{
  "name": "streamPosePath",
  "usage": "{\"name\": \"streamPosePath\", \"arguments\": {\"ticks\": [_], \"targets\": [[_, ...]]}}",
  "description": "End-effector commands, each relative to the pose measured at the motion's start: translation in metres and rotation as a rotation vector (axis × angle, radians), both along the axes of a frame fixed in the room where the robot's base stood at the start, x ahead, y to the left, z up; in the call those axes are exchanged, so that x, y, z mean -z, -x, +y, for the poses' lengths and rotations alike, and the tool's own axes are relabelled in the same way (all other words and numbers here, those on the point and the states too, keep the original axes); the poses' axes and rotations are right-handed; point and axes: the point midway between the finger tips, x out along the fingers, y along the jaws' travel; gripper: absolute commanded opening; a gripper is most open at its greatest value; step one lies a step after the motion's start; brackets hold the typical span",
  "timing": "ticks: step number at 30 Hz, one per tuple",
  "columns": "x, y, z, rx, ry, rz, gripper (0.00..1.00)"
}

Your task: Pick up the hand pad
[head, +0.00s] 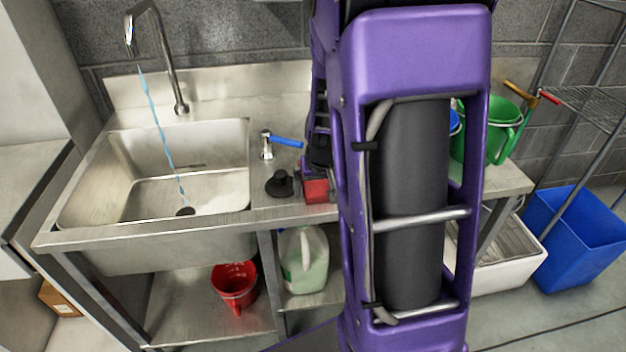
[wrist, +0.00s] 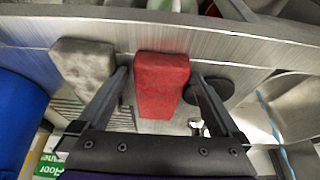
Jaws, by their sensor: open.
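A red block-shaped pad (wrist: 161,82) lies on the steel counter in the wrist view, and part of it shows in the head view (head: 316,190) beside my arm. A grey block-shaped pad (wrist: 82,65) lies just left of it in the wrist view. I cannot tell for sure which one is the hand pad. My gripper (wrist: 158,76) is open, with one finger on each side of the red pad. The left finger passes between the two pads. Whether the fingers touch the red pad is unclear. In the head view my arm hides most of the gripper and the grey pad.
A black round plug-like object (head: 280,183) is close to the right finger in the wrist view (wrist: 216,91). A blue-handled tap (head: 284,141) stands behind it. The sink (head: 130,145) with running water is left. A green bucket (head: 502,128) stands right.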

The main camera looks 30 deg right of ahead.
Motion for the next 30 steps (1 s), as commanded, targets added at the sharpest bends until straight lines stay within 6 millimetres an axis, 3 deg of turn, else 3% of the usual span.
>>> {"name": "streamPosePath", "arguments": {"ticks": [4,18,30], "targets": [[-0.001,0.0,0.0,0.0,0.0,0.0,0.96],[-0.001,0.0,0.0,0.0,0.0,-0.001,0.12],[-0.014,-0.005,-0.001,-0.001,0.001,-0.001,0.12]]}}
